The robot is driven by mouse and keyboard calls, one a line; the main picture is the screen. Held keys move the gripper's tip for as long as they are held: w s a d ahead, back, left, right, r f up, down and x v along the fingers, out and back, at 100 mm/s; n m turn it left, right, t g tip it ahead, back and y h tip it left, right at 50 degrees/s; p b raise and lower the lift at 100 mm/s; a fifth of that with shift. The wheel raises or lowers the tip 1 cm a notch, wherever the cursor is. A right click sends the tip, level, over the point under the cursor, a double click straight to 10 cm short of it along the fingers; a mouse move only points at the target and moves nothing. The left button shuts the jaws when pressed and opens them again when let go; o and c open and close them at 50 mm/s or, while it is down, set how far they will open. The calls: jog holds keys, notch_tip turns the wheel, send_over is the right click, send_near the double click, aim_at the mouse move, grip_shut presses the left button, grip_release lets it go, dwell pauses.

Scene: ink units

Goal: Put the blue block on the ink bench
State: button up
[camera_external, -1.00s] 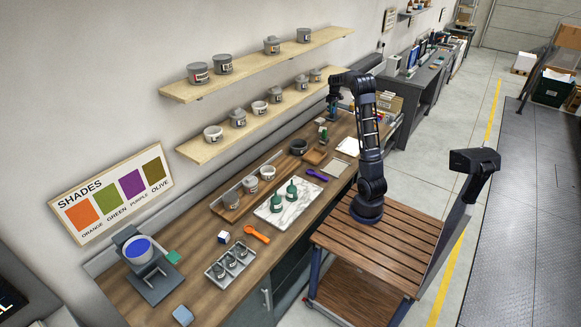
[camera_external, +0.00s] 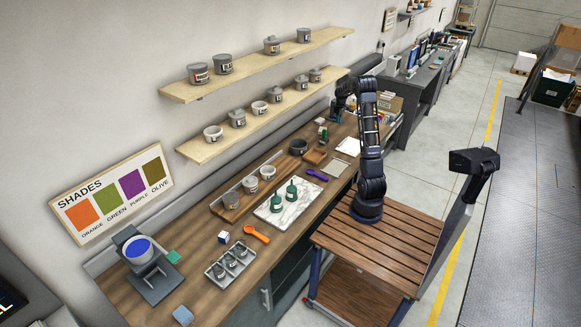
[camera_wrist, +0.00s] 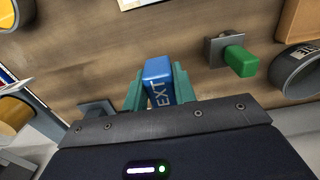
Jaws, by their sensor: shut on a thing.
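A blue block (camera_wrist: 157,72) with white lettering sits between the teal fingers of my gripper (camera_wrist: 158,88) in the wrist view. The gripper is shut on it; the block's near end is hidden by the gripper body. The wooden ink bench (camera_external: 200,265) runs along the wall in the external view. My gripper (camera_external: 340,112) is over its far end there, small and partly hidden by my arm, and the block cannot be made out.
A green block (camera_wrist: 240,60) on a grey square plate and a dark round bowl (camera_wrist: 300,72) lie right of the held block. A marble slab (camera_external: 283,217) with two green bottles, a pot tray (camera_external: 216,273) and an orange tool (camera_external: 257,234) occupy the nearer bench.

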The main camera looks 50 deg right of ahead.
aim_at(337, 138)
notch_tip(337, 138, down, 13)
jog(key=shift+f, duration=0.1)
dwell(0.5)
jog(key=shift+f, duration=0.15)
jog(key=o, duration=1)
